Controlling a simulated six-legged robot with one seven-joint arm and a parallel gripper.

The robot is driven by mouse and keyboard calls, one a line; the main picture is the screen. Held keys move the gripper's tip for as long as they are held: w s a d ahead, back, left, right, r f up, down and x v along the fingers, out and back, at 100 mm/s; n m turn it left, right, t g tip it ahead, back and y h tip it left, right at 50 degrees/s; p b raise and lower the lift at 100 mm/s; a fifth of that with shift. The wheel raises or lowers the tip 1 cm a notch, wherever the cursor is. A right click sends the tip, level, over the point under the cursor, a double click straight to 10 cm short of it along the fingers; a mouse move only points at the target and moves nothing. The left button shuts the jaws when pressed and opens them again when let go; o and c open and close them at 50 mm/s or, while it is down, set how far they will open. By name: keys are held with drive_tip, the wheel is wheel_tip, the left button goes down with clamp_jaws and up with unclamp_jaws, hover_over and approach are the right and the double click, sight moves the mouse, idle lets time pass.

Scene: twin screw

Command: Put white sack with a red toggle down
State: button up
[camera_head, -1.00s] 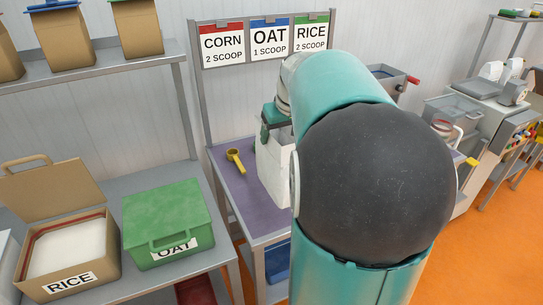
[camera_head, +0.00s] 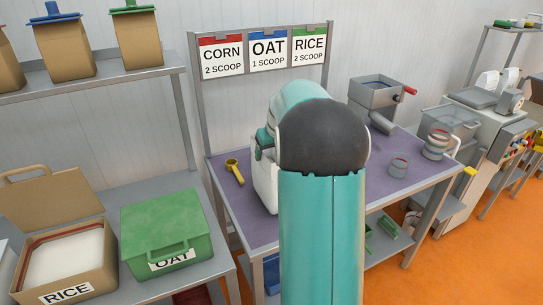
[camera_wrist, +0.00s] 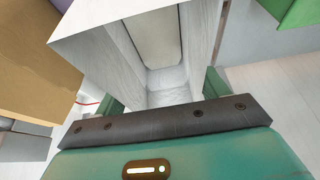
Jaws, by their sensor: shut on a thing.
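The white sack (camera_head: 264,187) is at the left part of the purple-topped table (camera_head: 233,212), partly hidden behind my arm. Its bottom is close to the tabletop; I cannot tell if it touches. My gripper (camera_head: 264,143) is at the sack's upper part and shut on it. In the wrist view, the pale sack (camera_wrist: 120,45) fills the space between the two green fingers of my gripper (camera_wrist: 165,92). The sack looks upright. I cannot make out the red toggle.
A yellow scoop (camera_head: 235,171) lies left of the sack. A green OAT box (camera_head: 167,220) and an open RICE box (camera_head: 110,262) sit on the left bench. The table's middle right is mostly clear.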

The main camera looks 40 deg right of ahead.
drive_tip(key=shift+f, duration=0.85)
drive_tip(key=o, duration=1.2)
drive_tip(key=shift+f, duration=0.15)
drive_tip(key=shift+c, duration=0.2)
drive_tip(key=v, duration=1.2)
drive_tip(key=s+a+r, duration=0.2)
drive_tip(key=a+r, duration=0.1)
drive_tip(key=a, duration=0.8)
drive_tip(key=s+a+f+n, duration=0.1)
drive_tip(key=s+a+f, duration=0.1)
drive_tip(key=s+a, duration=0.7)
drive_tip(key=s+a+f+n+t+y, duration=0.1)
drive_tip(key=s+a+f+n, duration=0.1)
drive_tip(key=s+a, duration=0.7)
drive_tip(key=a+f, duration=0.1)
drive_tip(key=a, duration=0.5)
drive_tip(key=shift+s+a+f, duration=0.15)
drive_tip(key=shift+s+a, duration=0.1)
